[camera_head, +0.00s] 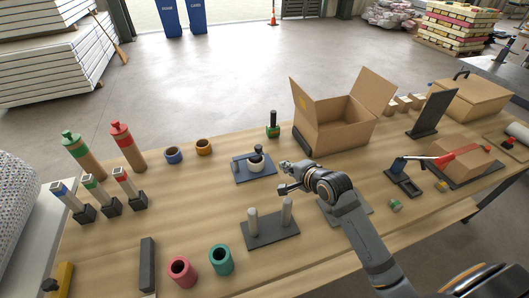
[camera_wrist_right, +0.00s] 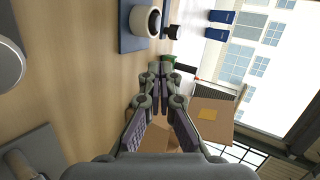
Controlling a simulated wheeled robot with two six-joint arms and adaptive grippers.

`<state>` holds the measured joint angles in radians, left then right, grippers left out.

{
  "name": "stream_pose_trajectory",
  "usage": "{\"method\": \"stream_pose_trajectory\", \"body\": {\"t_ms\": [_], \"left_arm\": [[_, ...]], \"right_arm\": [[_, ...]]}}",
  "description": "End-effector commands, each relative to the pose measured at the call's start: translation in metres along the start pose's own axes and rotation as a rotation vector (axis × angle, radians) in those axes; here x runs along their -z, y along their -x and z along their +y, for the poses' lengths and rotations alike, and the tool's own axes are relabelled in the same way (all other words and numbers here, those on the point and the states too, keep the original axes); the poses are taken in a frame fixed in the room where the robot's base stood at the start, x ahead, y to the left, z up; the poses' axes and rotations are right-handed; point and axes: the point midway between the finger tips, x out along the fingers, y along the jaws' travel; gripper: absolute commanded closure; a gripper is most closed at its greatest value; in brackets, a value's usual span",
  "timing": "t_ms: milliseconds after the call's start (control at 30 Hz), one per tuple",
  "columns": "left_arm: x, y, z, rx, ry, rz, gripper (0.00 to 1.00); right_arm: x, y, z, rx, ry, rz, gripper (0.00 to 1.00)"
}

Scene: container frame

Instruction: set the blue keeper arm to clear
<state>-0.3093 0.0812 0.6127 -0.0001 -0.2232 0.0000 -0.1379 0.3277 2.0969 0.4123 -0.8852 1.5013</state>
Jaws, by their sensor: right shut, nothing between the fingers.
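A small blue part (camera_head: 398,165) stands on a dark base plate (camera_head: 404,189) on the right side of the table in the head view. A thin pale bar runs from it toward a red arm (camera_head: 446,160), which lies by a brown box. I cannot tell how the blue part and the bar are joined. My right gripper (camera_head: 284,178) is over the middle of the table, well left of the blue part and apart from it. It is shut and empty; its fingers also show in the wrist view (camera_wrist_right: 161,75). My left gripper is not in view.
An open cardboard box (camera_head: 338,128) stands behind my right gripper. A plate with a white ring (camera_head: 256,165) is just left of it, and a plate with two grey posts (camera_head: 270,232) is in front. A tall dark panel (camera_head: 432,112) rises behind the blue part.

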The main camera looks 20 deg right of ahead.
Motion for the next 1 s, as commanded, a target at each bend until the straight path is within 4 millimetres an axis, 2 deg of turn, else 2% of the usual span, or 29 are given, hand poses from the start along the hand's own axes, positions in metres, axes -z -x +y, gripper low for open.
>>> {"method": "stream_pose_trajectory", "body": {"t_ms": [67,167,400,467,567,700,800,1000], "left_arm": [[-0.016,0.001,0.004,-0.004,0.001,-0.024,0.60],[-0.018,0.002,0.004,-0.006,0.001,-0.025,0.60],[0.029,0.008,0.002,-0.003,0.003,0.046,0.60],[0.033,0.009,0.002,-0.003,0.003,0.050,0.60],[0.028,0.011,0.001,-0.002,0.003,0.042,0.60],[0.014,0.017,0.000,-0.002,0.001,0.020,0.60],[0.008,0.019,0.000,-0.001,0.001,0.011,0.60],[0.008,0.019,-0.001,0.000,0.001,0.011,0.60]], "right_arm": [[0.001,-0.004,-0.001,0.001,-0.002,0.001,1.00],[0.001,-0.016,-0.001,0.001,-0.006,0.001,1.00],[0.000,-0.067,-0.002,0.000,-0.006,-0.001,1.00],[-0.001,-0.080,-0.002,0.001,-0.005,-0.002,1.00],[-0.001,-0.101,-0.002,0.000,-0.003,-0.002,1.00],[-0.001,-0.119,-0.014,0.000,-0.001,0.000,1.00],[0.000,-0.128,-0.018,0.000,0.000,0.001,1.00],[0.000,-0.134,-0.020,-0.001,0.000,0.001,1.00]]}}
